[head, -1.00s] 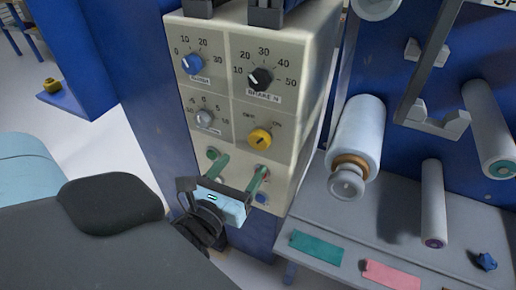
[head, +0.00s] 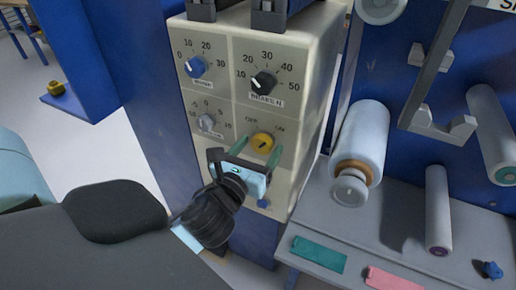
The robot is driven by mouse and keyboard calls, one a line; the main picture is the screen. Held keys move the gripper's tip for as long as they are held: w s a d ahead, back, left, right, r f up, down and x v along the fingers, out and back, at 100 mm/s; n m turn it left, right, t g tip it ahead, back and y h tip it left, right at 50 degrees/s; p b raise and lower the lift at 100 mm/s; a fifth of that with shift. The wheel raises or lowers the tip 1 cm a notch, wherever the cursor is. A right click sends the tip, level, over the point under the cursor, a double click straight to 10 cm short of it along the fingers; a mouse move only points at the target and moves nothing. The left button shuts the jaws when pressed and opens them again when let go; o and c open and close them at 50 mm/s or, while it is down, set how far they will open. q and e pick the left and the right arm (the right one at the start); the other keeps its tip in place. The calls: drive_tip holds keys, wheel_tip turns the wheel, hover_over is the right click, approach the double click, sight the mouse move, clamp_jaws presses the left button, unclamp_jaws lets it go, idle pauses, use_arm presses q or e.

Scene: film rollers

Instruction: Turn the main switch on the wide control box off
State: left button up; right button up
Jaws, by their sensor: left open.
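The wide control box (head: 310,85) is a cream panel on a blue post. Its yellow main switch (head: 263,143) sits at the lower right of the dials, with OFF printed at its upper left and ON at its upper right. Its pointer seems turned toward ON, but it is small. My left gripper (head: 249,152) is open, its two green fingers pointing up at the panel just below the switch. The right finger overlaps the switch's lower right edge in the picture; I cannot tell whether they touch. My right gripper is not in view.
A blue knob (head: 195,67), a black knob (head: 264,82) and a grey knob (head: 207,122) sit close by on the panel. White rollers (head: 362,140) stand to the right above a grey shelf (head: 400,235) with teal and pink tags. A yellow object lies on a blue ledge at left.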

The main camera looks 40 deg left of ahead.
use_arm(q)
drive_tip(key=c, duration=1)
drive_tip(key=shift+r+n+p, duration=0.1)
drive_tip(key=shift+n+p, duration=0.75)
drive_tip(key=shift+n, duration=0.25)
drive_tip(key=n+p, duration=0.2)
drive_tip(key=n, duration=0.2)
drive_tip(key=n+p, duration=0.1)
drive_tip(key=n, duration=0.2)
drive_tip(key=shift+w, duration=0.1)
drive_tip(key=shift+n+p, duration=0.75)
drive_tip(key=shift+n, duration=1.65)
